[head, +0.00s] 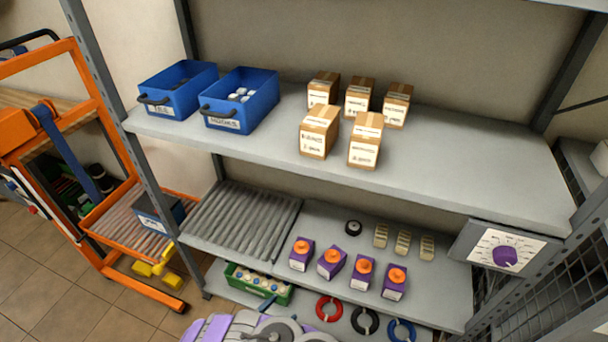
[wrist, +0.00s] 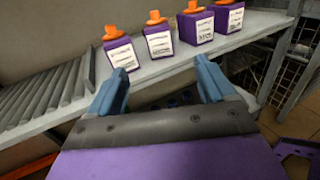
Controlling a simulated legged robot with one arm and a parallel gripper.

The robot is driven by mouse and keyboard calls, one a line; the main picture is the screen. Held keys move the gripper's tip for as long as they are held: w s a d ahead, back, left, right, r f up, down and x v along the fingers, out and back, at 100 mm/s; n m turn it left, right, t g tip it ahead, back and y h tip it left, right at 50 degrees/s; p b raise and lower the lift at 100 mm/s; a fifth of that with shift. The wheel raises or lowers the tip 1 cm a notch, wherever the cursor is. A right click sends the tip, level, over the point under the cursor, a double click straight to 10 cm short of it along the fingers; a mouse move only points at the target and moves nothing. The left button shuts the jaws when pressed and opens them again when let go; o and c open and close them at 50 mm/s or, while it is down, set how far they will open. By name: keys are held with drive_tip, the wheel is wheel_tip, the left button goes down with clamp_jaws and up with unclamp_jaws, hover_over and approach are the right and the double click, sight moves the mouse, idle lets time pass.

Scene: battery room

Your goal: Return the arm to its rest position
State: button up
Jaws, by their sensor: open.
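My gripper (wrist: 158,80) shows in the wrist view with its two blue fingers spread apart and nothing between them. It points at the front edge of the lower shelf (wrist: 260,35), just short of the purple boxes with orange caps (wrist: 160,43). In the head view these boxes stand in a row on the lower shelf (head: 332,262). Grey and purple parts of my arm (head: 245,328) show at the bottom edge of the head view, low in front of the rack. My gripper's fingers cannot be made out there.
The upper shelf (head: 460,170) holds two blue bins (head: 240,100) and several cartons (head: 365,140). Rings (head: 365,320) and a green crate (head: 260,285) sit lowest. A dial panel (head: 505,250) is on the right post. An orange cart (head: 100,230) stands left. Tiled floor is clear lower left.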

drive_tip(key=w+d+r+m+g+h, duration=0.2)
drive_tip(key=w+d+r+m+g, duration=0.15)
drive_tip(key=r, duration=0.35)
drive_tip(key=w+d+r+m+g+h, duration=0.2)
drive_tip(key=w+d+r+m+g, duration=0.1)
drive_tip(key=d+r, duration=0.3)
drive_tip(key=s+d+r+m+g+y, duration=0.1)
drive_tip(key=s+d+r+m+g, duration=0.1)
drive_tip(key=d+r+m+g, duration=0.35)
drive_tip(key=s+d+r+m+g+y, duration=0.1)
drive_tip(key=d+r+m+g, duration=0.2)
drive_tip(key=d+r, duration=0.55)
drive_tip(key=s+d+r+m+g+y, duration=0.35)
drive_tip(key=s+r+m+y, duration=0.35)
drive_tip(key=s+r, duration=0.55)
drive_tip(key=s+a+r+m+t+y, duration=0.1)
drive_tip(key=s+a+m+t+y, duration=0.1)
drive_tip(key=s, duration=0.5)
drive_tip(key=s+a+r+m+t+y, duration=0.1)
drive_tip(key=s+a+m+y, duration=0.2)
drive_tip(key=s+y, duration=0.2)
drive_tip(key=s, duration=0.2)
drive_tip(key=shift+s+a+r+t+y, duration=0.2)
drive_tip(key=shift+s+a+t+y, duration=0.1)
drive_tip(key=shift+s+t, duration=0.05)
